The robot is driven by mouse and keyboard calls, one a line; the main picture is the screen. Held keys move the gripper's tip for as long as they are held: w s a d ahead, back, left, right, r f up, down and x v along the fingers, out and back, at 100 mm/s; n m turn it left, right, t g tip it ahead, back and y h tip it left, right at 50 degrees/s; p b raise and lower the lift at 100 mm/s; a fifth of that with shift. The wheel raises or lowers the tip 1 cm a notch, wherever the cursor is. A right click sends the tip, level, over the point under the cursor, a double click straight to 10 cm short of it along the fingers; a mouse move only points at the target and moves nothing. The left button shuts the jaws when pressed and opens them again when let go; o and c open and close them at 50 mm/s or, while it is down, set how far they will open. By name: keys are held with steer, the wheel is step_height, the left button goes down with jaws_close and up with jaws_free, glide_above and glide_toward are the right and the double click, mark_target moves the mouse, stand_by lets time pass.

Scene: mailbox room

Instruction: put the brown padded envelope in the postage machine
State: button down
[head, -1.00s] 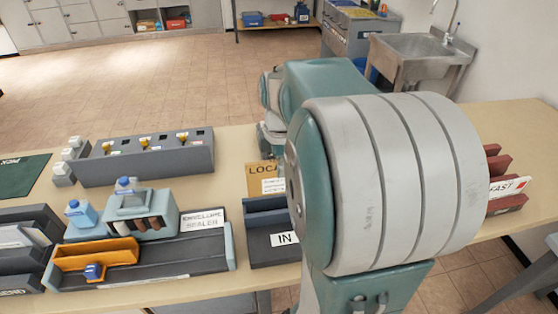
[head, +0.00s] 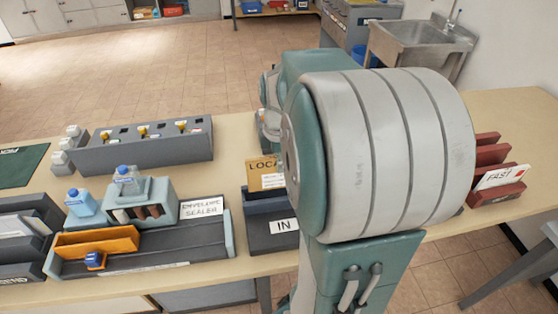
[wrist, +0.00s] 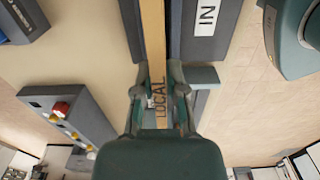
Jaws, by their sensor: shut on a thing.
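The brown envelope (head: 265,172), marked LOCAL and with a white label, stands upright in the grey IN tray (head: 262,232) in the head view. In the wrist view the envelope (wrist: 154,35) shows as a narrow tan strip between dark tray walls. My gripper (wrist: 158,78) has its two fingers on either side of this strip, shut on it. In the head view my large arm joint covers the envelope's right part, and my fingers are not clear there. I cannot pick out a thing labelled as the postage machine.
An envelope sealer (head: 202,207) with an orange part stands left of the IN tray. Behind it is a long grey box (head: 145,155) with yellow knobs. A red rack (head: 490,196) with a FAST envelope is at right. The table between the grey box and the tray is bare.

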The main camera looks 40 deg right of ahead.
mark_target(279, 187)
steer(key=shift+f, duration=0.1)
steer(key=shift+f, duration=1.4)
steer(key=shift+f, duration=1.4)
steer(key=c, duration=0.6)
jaws_free()
steer(key=shift+r, duration=3.5)
